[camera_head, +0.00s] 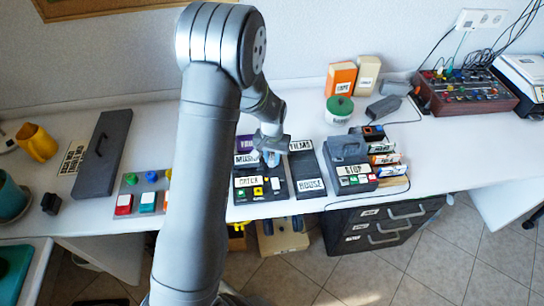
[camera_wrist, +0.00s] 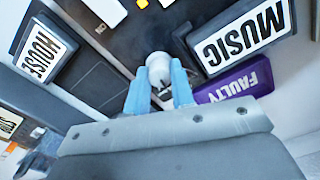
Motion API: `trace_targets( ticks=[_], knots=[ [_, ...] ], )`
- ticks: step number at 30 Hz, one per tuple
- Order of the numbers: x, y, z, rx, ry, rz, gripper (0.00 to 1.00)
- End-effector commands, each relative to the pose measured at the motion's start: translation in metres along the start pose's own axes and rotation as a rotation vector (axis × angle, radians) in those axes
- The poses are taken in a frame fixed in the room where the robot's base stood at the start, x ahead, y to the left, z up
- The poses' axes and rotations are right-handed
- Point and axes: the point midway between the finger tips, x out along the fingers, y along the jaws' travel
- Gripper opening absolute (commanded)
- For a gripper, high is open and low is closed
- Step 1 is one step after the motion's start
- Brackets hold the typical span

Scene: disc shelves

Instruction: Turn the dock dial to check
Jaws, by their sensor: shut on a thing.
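The dock (camera_head: 262,195) is a dark unit on the table with a label that seems to read CHECK (camera_head: 248,182) and small yellow, green and white buttons. My gripper (camera_head: 271,158) reaches down over its back part. In the wrist view my gripper's blue fingertips (camera_wrist: 160,88) are shut on the pale round dial (camera_wrist: 158,66), one on each side. The dial's pointer and the marks around it are hidden or too small to read. In the head view my gripper hides the dial.
A MUSIC block (camera_wrist: 243,38) and a purple FAULTY block (camera_wrist: 235,86) stand close beside the dial. A HOUSE block (camera_head: 311,187) is right of the dock, then a STOP unit (camera_head: 350,176). A button panel (camera_head: 142,192) lies left. Free table lies behind.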

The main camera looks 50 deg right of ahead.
Motion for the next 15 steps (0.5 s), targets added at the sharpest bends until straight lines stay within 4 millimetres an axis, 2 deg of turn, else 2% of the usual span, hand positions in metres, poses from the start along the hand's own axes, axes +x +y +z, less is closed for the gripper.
trace_targets(
  ticks=[7, 15],
  knots=[
    [-0.0001, -0.0001, 0.0003, -0.100, -0.001, 0.000, 0.00],
    [0.0000, 0.0000, 0.0004, -0.133, -0.001, 0.000, 0.00]
  ],
)
